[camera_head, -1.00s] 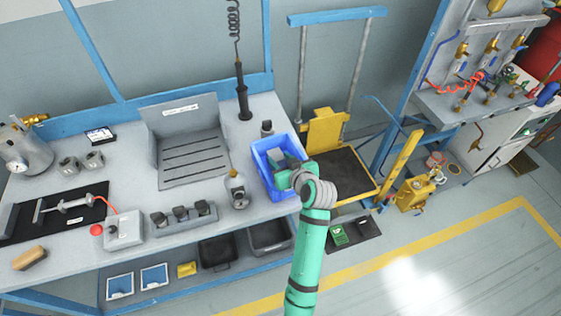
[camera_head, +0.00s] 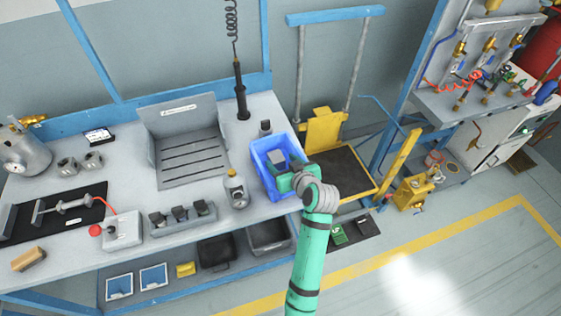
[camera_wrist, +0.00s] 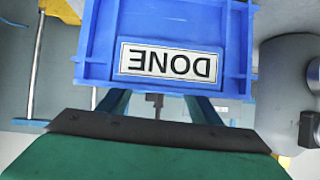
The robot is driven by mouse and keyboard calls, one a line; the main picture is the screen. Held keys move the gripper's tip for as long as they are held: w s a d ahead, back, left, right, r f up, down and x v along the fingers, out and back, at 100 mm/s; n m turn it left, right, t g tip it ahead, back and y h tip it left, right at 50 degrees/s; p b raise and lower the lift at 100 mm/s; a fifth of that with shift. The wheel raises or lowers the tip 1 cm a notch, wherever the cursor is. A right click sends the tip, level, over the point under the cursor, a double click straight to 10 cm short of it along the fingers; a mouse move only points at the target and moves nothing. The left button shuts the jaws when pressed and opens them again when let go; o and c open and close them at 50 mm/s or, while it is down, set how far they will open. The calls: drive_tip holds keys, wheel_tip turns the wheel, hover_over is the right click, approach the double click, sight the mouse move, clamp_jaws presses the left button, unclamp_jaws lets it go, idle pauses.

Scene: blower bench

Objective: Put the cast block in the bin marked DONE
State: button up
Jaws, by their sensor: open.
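The blue bin (camera_head: 258,172) stands at the right end of the bench. In the wrist view the bin (camera_wrist: 243,45) shows its white label (camera_wrist: 168,63) reading DONE, upside down. A grey block (camera_head: 276,159), which looks like the cast block, is inside the bin in the head view. My gripper (camera_head: 284,178) is over the right part of the bin and partly hides its inside. In the wrist view my gripper (camera_wrist: 160,103) has its two teal fingers spread apart, with no block seen between them. Their tips are hidden by the bin, whose inside is out of that view.
A grey slotted fixture (camera_head: 190,155) and a holder with several blocks (camera_head: 183,216) are further left. A yellow cart (camera_head: 325,129) stands to the right.

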drive_tip(key=v, duration=1)
drive_tip(key=shift+s+d+r, duration=0.15)
drive_tip(key=shift+s, duration=0.15)
